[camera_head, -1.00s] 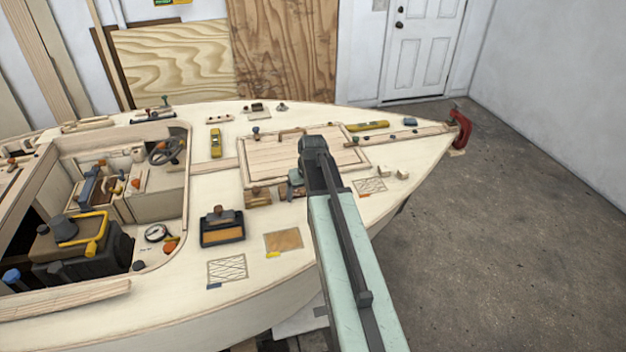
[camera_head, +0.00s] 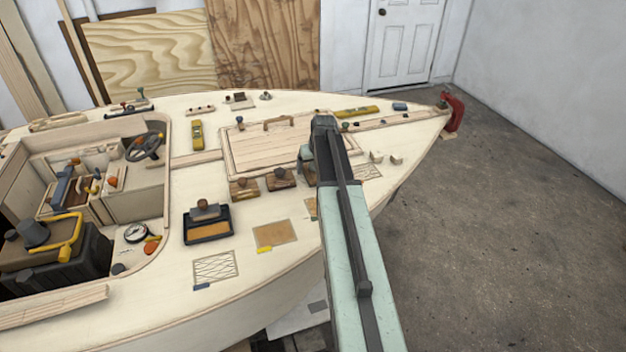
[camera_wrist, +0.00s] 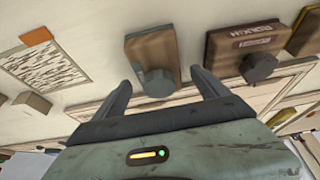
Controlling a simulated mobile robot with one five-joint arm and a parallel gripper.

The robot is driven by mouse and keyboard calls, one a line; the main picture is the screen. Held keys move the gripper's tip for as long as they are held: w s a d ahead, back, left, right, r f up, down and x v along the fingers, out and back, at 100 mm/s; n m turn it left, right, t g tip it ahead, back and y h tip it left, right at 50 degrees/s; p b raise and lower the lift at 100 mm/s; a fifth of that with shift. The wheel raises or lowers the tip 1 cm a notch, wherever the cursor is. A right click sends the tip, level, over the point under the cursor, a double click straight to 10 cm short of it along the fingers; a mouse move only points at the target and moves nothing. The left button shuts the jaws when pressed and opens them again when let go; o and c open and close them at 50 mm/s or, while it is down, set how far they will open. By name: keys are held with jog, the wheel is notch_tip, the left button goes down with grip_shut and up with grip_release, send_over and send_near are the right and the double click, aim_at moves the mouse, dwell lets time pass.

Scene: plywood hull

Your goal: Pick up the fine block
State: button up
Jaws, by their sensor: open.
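In the wrist view, a brown wooden block (camera_wrist: 151,48) with a grey knob lies on the pale deck just beyond my gripper (camera_wrist: 160,78). My gripper is open, one finger on each side of the knob end, and nothing is held. No lettering is readable on this block, so I cannot confirm that it is the fine block. Two knobbed blocks (camera_head: 244,188) (camera_head: 281,179) show left of the arm.
A hatched card (camera_wrist: 45,65) with an orange tag lies left of the block in the wrist view. In the head view, a framed hatch panel (camera_head: 265,148) is behind the blocks. A stamp-like tool on a dark tray (camera_head: 208,222) and a tan sheet (camera_head: 275,235) lie nearer.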

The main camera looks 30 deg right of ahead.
jog(key=shift+b+x, duration=0.35)
jog(key=shift+x, duration=0.75)
jog(key=shift+s+r, duration=0.15)
jog(key=c, duration=1.8)
notch_tip(320, 180, up, 4)
jog(key=p, duration=0.4)
jog(key=shift+a, duration=0.1)
jog(key=shift+c, duration=0.2)
jog(key=s+a, duration=0.3)
jog(key=s, duration=0.1)
jog(key=s+a+p, duration=0.1)
jog(key=s+a, duration=0.2)
jog(key=s, duration=0.1)
jog(key=s+a+r, duration=0.1)
jog(key=s+a, duration=0.2)
jog(key=s, duration=0.1)
jog(key=shift+s+a, duration=0.3)
jog(key=shift+s, duration=0.1)
